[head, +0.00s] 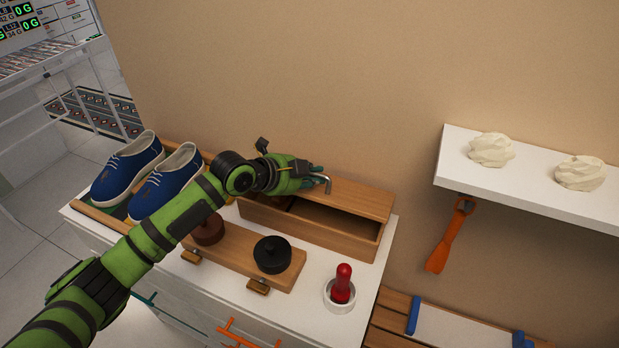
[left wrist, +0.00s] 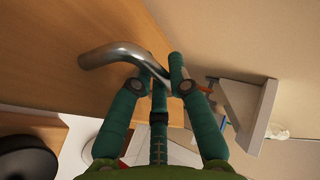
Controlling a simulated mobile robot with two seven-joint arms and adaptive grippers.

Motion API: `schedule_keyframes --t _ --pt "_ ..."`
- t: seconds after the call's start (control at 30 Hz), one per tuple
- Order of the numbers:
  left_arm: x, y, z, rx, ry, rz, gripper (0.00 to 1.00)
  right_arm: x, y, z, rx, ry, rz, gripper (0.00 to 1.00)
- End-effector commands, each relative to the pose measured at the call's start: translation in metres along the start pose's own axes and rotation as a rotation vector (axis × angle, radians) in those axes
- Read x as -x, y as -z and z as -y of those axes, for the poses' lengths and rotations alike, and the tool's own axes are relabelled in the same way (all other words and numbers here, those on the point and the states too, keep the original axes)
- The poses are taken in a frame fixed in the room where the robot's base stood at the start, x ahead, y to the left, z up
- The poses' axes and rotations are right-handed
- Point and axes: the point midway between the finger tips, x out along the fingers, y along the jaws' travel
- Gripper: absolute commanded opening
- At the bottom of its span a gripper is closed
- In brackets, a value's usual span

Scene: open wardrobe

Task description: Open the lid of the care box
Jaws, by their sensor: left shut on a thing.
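The care box (head: 305,230) is a long wooden box against the wall on the white cabinet top. Its wooden lid (head: 360,197) carries a bent metal handle (head: 328,185). A dark gap shows between the lid's front edge and the box's front wall, so the lid stands partly open. My left gripper (head: 318,177) is above the lid, shut on the handle. In the left wrist view, the green fingers (left wrist: 158,82) are close around one end of the curved handle (left wrist: 112,53). The hand hides the left part of the lid. My right gripper is not in view.
Blue shoes (head: 163,182) stand at the left. In front of the box are a wooden board (head: 230,255) with a black round knob (head: 272,254) and a red-handled item (head: 343,284) in a white cup. A white shelf (head: 530,180) juts out at the right.

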Motion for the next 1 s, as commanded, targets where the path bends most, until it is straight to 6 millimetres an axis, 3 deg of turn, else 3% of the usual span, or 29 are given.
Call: schedule_keyframes --t 0.03,0.33,0.9,0.93,1.0 --pt "0.001 0.0 0.011 0.011 -0.021 0.0 0.0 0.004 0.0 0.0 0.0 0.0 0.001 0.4" --pt "-0.005 -0.002 0.025 0.032 -0.068 -0.002 0.0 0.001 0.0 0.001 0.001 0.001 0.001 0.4" --pt "-0.006 -0.002 0.03 0.03 -0.066 -0.004 0.0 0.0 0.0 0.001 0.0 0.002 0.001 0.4" --pt "-0.006 -0.002 0.03 0.03 -0.066 -0.004 0.26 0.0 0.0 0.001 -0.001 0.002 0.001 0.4" --pt "-0.006 -0.002 0.03 0.03 -0.066 -0.004 0.3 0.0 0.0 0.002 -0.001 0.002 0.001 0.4"
